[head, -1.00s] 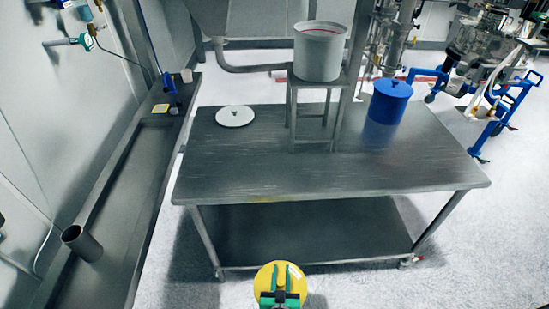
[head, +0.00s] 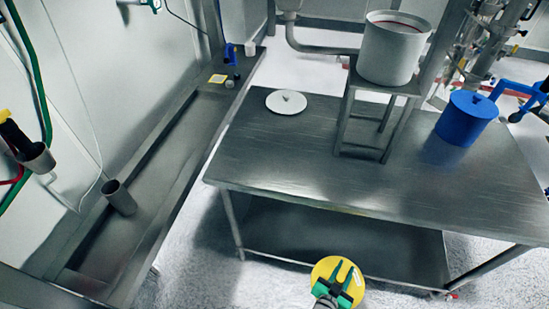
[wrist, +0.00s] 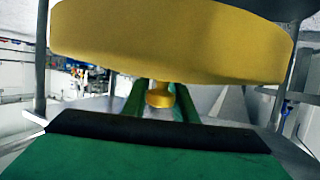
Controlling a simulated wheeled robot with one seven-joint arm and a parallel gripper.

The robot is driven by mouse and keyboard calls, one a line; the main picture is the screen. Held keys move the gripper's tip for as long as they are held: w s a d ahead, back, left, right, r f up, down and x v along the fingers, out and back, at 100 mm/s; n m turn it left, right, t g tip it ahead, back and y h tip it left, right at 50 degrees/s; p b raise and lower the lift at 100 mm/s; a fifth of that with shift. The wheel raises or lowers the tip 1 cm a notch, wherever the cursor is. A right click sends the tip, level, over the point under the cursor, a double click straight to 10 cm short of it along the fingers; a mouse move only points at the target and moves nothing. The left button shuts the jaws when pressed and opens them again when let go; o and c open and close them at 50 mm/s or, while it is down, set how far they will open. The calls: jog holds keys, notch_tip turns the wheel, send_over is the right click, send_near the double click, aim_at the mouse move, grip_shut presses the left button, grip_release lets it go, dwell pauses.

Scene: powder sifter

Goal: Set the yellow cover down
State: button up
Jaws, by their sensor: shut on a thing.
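The yellow cover (head: 325,270) is a round disc with a small knob. My gripper (head: 345,279) has green fingers and is shut on that knob. It holds the cover in the air in front of the steel table's near edge, low in the head view. In the wrist view the cover (wrist: 170,40) fills the top, and its knob (wrist: 160,95) sits between the two green fingers (wrist: 160,105). The steel table (head: 270,165) has a wide bare top.
A white lid (head: 288,102) lies at the table's back left. A white bucket (head: 394,50) stands on a small metal stand (head: 362,115). A blue lidded container (head: 466,118) stands at the right. A long bench (head: 165,150) runs along the left wall, with a grey cup (head: 120,198). The table's front middle is clear.

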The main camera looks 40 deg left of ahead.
jog(key=shift+s+d+r, duration=0.1)
jog(key=shift+s+d, duration=0.05)
jog(key=shift+d, duration=0.35)
jog(key=shift+a+r, duration=0.15)
jog(key=shift+r, duration=0.1)
jog(key=shift+w+r, duration=0.15)
jog(key=shift+w, duration=0.1)
